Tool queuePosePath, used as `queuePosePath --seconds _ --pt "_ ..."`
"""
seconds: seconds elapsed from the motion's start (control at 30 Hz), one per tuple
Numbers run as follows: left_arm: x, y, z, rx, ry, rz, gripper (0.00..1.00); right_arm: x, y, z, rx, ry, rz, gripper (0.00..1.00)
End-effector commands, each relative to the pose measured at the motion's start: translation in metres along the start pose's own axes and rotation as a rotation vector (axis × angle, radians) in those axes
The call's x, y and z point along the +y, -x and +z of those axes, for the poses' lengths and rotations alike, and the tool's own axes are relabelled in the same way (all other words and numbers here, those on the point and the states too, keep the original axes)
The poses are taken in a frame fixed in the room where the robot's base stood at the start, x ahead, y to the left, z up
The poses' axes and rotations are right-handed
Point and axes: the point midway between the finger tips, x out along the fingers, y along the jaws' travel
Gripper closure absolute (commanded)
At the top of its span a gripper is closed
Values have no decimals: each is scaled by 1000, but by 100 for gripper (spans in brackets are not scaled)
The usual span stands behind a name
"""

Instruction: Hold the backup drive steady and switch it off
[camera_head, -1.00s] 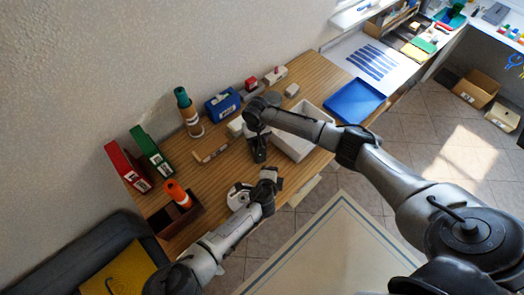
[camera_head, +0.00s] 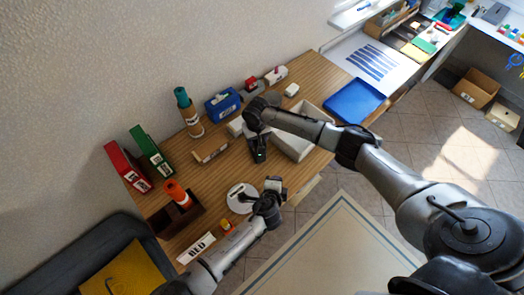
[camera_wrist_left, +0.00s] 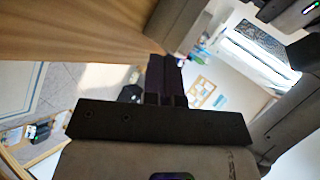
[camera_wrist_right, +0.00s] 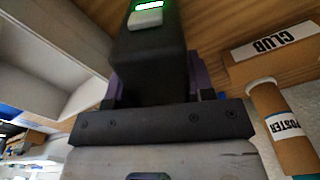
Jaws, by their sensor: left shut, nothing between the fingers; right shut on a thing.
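The backup drive is a small black box (camera_head: 260,154) on the wooden table, with a lit green spot. In the right wrist view the drive (camera_wrist_right: 150,62) fills the space between the fingers, with a green light and a grey switch-like part on its face. My right gripper (camera_head: 257,138) is shut on it from above. My left gripper (camera_head: 274,185) is at the table's front edge, nearer than the drive and apart from it. In the left wrist view its fingers (camera_wrist_left: 164,75) are shut together with nothing between them.
A white round dish (camera_head: 240,198) lies left of my left gripper. A white bin (camera_head: 296,148) stands right of the drive. A cardboard box (camera_head: 211,151), poster tube (camera_head: 188,115) and blue box (camera_head: 222,104) stand behind. A dark wooden box (camera_head: 178,218) is at left.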

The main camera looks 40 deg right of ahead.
Motion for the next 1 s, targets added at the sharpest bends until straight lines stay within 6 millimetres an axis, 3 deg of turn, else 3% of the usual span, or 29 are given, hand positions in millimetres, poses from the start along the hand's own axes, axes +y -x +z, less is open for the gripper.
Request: queuePosePath --seconds 0.7,1.0 --pt "-36 -51 36 -1 -1 1 100 0 0 0 0 0 0 84" --pt "-44 -60 43 0 0 0 100 0 0 0 0 0 0 84"
